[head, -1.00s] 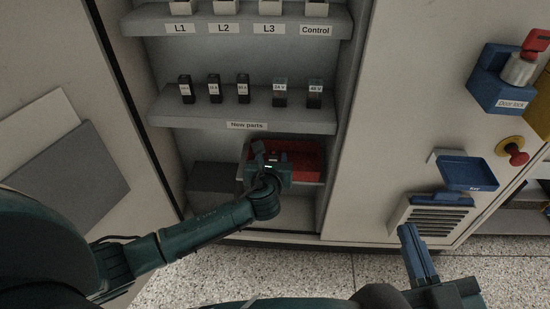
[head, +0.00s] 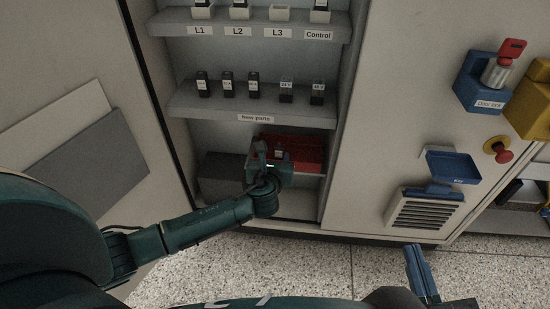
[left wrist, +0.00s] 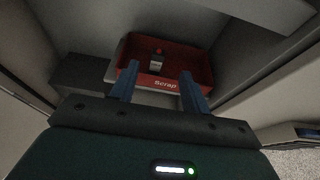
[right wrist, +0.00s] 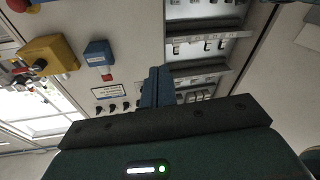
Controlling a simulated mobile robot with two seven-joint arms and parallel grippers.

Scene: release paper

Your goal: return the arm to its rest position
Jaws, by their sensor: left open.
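My left gripper (head: 268,157) is at the lower compartment of the cabinet, in front of the red scrap bin (head: 312,150). In the left wrist view the gripper's two blue fingers (left wrist: 159,72) are apart with nothing between them. Beyond the fingertips, a small dark and light part (left wrist: 156,60) with a red spot lies in the red bin (left wrist: 198,66), labelled "Scrap". My right gripper (head: 420,272) is low at the right in the head view, over the floor. In the right wrist view its fingers (right wrist: 157,85) are together, with nothing seen held.
A shelf (head: 185,105) labelled "New parts" with several small parts is above my left gripper. The cabinet side walls stand close on both sides. Speckled floor is free below.

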